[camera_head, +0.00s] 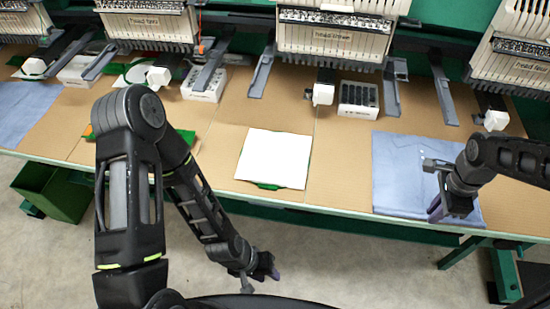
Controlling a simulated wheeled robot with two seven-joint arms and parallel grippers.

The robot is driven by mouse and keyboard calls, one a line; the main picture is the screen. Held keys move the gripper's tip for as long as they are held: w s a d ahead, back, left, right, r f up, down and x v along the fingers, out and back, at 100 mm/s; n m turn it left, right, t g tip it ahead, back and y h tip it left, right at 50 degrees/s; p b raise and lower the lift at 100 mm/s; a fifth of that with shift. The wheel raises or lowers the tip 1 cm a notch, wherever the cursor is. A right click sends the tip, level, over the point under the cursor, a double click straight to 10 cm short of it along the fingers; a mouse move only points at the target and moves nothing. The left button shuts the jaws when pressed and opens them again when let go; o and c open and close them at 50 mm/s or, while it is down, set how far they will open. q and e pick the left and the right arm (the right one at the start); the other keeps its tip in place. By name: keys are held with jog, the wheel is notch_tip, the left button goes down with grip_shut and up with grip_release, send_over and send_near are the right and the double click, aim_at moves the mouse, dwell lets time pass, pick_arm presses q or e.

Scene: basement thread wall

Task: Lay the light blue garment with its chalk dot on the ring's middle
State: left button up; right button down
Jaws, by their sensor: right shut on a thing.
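A light blue garment (393,165) lies mostly flat on the tabletop at the right, reaching the front edge. A small white spot (421,152), perhaps the chalk dot, shows on its upper right part. My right gripper (435,208) is shut on the garment near its front right part; the arm hides some of the cloth there. My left gripper (275,273) hangs empty in front of the table, apart from the cloth; its finger gap is too small to judge. I cannot make out a ring.
A white square piece with green under it (274,159) lies mid-table. Another blue cloth (25,112) lies at the far left. Embroidery machine heads (335,35) and their arms stand along the back. A white box (358,98) sits behind the garment. A green bin (55,193) stands below left.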

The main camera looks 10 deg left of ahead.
jog(key=shift+r+p, duration=1.15)
jog(key=shift+r, duration=1.15)
